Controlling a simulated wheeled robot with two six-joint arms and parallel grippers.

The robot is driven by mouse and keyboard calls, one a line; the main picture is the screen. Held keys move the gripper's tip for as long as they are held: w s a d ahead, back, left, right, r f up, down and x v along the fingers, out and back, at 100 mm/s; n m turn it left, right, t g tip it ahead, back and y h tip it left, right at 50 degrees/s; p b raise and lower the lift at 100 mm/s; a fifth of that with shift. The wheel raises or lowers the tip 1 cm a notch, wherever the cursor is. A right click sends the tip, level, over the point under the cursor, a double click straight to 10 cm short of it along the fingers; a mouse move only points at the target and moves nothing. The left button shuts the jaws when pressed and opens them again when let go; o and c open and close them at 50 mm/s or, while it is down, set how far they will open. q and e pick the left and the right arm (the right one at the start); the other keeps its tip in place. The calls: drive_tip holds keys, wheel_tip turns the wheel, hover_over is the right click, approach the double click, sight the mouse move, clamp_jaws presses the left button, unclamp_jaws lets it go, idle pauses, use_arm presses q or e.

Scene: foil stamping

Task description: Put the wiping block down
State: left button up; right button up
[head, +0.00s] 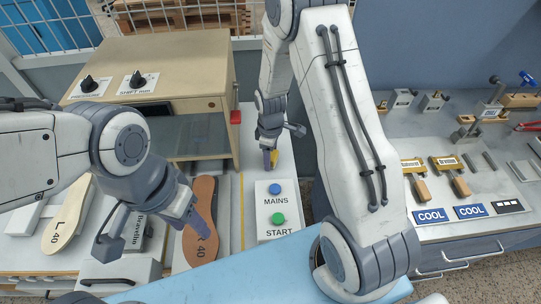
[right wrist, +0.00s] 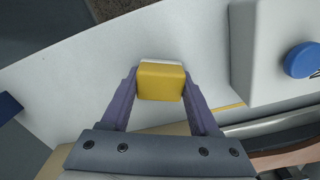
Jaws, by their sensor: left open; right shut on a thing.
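The wiping block (right wrist: 161,81) is yellow with a white layer along its far side. In the right wrist view my right gripper (right wrist: 160,92) is shut on it, one finger on each side. In the head view the block (head: 274,158) shows as a small yellow patch at the right gripper (head: 270,157), over the white bench surface behind the button box. I cannot tell whether the block touches the surface. My left gripper (head: 200,222) is open and empty, just above the brown sole marked R 40 (head: 201,212).
The button box (head: 275,205) with a blue MAINS and a green START button stands close to the right gripper. A beige machine housing (head: 160,65) with knobs is to the left. A pale L 40 sole (head: 66,215) lies at the left.

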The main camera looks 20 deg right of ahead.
drive_tip(key=shift+f, duration=0.2)
drive_tip(key=o, duration=1.5)
drive_tip(key=shift+c, duration=0.2)
drive_tip(key=shift+r, duration=0.1)
